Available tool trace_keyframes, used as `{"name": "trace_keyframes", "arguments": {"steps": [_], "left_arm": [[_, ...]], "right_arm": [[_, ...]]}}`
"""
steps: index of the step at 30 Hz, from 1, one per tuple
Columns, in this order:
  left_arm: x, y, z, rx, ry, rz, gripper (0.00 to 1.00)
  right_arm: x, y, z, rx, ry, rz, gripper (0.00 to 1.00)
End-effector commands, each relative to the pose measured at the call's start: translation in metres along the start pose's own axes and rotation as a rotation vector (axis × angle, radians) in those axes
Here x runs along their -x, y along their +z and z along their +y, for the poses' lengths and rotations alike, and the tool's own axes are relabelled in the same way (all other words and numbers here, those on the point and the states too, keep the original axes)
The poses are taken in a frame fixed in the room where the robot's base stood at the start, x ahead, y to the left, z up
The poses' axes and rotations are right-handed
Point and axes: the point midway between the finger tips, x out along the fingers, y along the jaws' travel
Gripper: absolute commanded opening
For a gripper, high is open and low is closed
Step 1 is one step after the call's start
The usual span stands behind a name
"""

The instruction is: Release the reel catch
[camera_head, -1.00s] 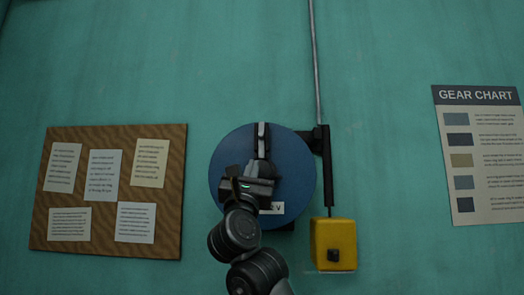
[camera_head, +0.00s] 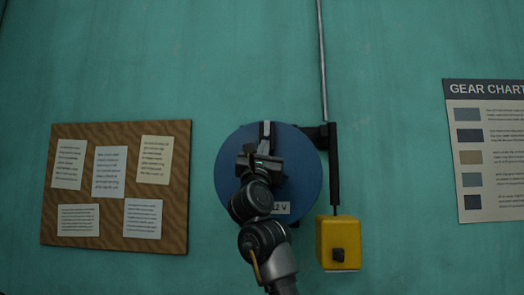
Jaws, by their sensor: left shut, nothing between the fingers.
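A round blue reel (camera_head: 305,172) is mounted on the green wall, with a white label (camera_head: 279,208) low on its face, partly covered by my arm. A black bracket (camera_head: 322,132) sticks out at the reel's upper right, with a dark bar (camera_head: 334,175) running down from it to a yellow box (camera_head: 328,240). I cannot tell which part is the catch. My left gripper (camera_head: 265,130) is in front of the upper part of the reel, fingers pointing up and shut with nothing between them. Whether it touches the reel is unclear. My right gripper is out of view.
A brown board (camera_head: 115,250) with several paper notes hangs on the left. A gear chart (camera_head: 490,160) hangs on the right. A grey pipe (camera_head: 321,60) runs up the wall above the bracket. The wall between these is bare.

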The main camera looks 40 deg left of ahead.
Motion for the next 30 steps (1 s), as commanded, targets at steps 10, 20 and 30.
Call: {"name": "trace_keyframes", "arguments": {"steps": [10, 20, 30], "left_arm": [[-0.005, -0.001, 0.0, 0.0, 0.001, 0.0, 0.0], [-0.025, 0.021, 0.004, 0.002, 0.0, -0.002, 0.0], [-0.029, 0.026, 0.006, -0.001, 0.001, -0.005, 0.0]], "right_arm": [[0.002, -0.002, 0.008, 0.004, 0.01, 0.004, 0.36], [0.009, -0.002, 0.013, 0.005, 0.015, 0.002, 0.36], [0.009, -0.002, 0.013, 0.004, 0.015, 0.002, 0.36]]}}
